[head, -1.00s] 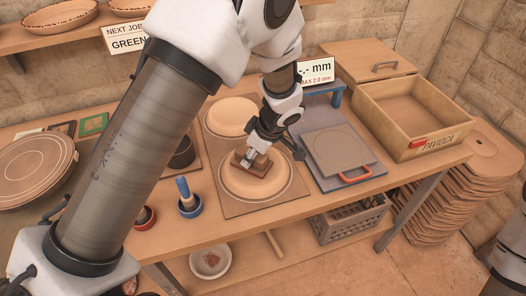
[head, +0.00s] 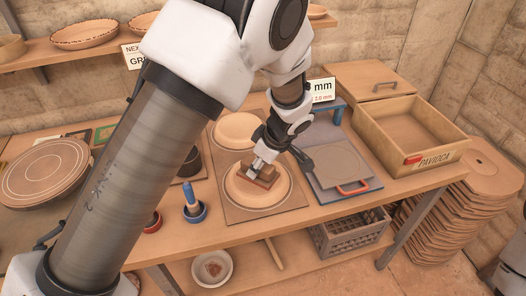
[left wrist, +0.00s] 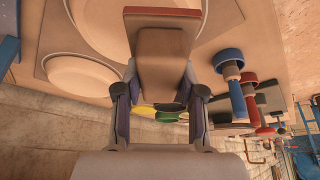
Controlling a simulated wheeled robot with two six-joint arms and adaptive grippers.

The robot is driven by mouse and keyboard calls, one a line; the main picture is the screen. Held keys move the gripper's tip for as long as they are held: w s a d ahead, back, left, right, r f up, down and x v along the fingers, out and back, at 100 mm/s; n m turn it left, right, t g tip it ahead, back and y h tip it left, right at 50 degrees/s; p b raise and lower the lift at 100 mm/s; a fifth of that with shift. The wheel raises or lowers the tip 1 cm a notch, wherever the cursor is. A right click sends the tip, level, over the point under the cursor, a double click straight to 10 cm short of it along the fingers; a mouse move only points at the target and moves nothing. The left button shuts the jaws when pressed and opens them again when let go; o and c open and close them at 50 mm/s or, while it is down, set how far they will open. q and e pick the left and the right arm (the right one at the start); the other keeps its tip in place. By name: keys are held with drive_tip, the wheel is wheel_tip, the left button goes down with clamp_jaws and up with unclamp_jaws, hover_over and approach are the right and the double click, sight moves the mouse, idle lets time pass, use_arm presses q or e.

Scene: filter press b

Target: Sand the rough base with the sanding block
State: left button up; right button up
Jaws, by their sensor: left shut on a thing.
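My left gripper (head: 257,163) is shut on the sanding block (head: 264,180), a brown block with a reddish edge. The block is over the front round clay base (head: 250,199), a pale disc on a brown board (head: 237,215); I cannot tell for sure whether they touch. A second pale disc (head: 236,131) sits behind it on the same board. In the left wrist view the block (left wrist: 165,45) is between the fingers, with the large round base (left wrist: 101,24) behind it. My right gripper is out of sight.
To the right are a grey plate (head: 338,162) with a red handle and an open wooden box (head: 425,155). A large round disc (head: 40,177) lies at far left.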

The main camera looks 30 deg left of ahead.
use_arm(q)
drive_tip(key=shift+r+p, duration=0.7)
drive_tip(key=shift+r, duration=0.8)
